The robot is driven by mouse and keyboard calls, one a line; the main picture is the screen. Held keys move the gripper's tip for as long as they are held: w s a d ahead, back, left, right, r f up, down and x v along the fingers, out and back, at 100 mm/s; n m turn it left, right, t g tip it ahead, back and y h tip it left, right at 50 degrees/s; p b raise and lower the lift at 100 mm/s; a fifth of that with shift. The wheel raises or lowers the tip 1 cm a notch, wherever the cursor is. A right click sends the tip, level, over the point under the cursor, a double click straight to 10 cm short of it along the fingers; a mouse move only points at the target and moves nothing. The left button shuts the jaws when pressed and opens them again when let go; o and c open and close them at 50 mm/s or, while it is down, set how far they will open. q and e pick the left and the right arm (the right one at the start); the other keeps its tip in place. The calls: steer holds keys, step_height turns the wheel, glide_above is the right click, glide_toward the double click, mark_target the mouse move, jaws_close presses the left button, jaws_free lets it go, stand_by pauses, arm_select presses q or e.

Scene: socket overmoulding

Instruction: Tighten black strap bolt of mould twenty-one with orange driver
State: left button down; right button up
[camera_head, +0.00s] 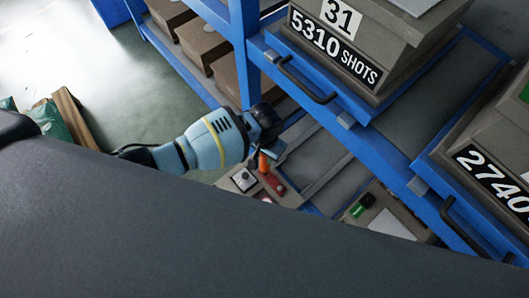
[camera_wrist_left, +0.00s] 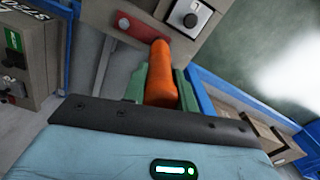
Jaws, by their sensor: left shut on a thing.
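My left gripper (camera_head: 268,154) reaches in from the left on its light blue wrist with a yellow band. In the left wrist view its green fingers (camera_wrist_left: 162,76) are shut on the orange driver (camera_wrist_left: 161,70), one finger on each side. The driver (camera_head: 263,163) shows only as a small orange piece in the head view. Its far end points at a grey-brown mould (camera_wrist_left: 215,42) with a red strap (camera_wrist_left: 135,28) and a black knob on a white plate (camera_wrist_left: 190,17). I cannot tell whether the tip touches. No number twenty-one is readable. My right gripper is not in view.
A blue rack (camera_head: 375,145) holds moulds marked 31 (camera_head: 345,45) and 2740 (camera_head: 490,175), with black handles jutting out. Another mould with a green strap (camera_head: 362,207) is at lower right. Brown boxes (camera_head: 205,40) sit on the rack's far side. Open floor (camera_head: 70,50) is at upper left.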

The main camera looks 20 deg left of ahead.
arm_select(q)
steer(key=shift+f, duration=0.3)
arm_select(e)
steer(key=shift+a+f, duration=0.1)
arm_select(q)
steer(key=shift+s+f, duration=0.1)
stand_by(1.0)
